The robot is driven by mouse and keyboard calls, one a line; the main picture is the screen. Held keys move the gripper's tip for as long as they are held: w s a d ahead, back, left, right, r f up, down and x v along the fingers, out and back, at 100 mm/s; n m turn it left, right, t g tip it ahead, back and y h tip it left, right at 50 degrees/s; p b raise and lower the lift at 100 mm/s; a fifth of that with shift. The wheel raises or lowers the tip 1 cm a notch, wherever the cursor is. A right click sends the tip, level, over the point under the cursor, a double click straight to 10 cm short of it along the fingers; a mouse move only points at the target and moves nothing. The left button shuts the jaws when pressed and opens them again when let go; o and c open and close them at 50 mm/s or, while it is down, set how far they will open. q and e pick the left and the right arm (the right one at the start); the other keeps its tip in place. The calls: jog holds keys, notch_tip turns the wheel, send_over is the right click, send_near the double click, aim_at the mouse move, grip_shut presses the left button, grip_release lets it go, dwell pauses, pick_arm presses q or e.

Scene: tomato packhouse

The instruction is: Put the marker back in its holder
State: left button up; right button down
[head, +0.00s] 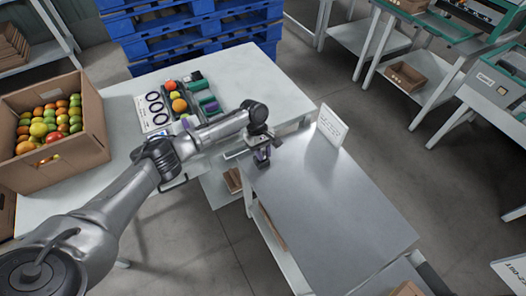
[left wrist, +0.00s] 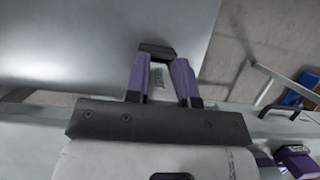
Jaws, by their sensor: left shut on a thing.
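A dark caddy with green items (head: 207,103) stands on the white table, beyond my left forearm. I cannot tell whether it is the marker's holder. My right gripper is not in view.
A cardboard box of tomatoes (head: 82,152) stands on the white table (head: 120,178) at left. A white sign (head: 331,125) stands on the grey table (head: 330,205), which is otherwise largely clear.

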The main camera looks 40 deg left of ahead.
pick_arm(q)
jog(key=shift+f, duration=0.75)
jog(key=o, duration=1)
jog(key=shift+c, duration=0.2)
jog(key=c, duration=0.3)
jog(key=shift+r, duration=0.15)
notch_tip(320, 180, up, 7)
jog(key=p, duration=0.9)
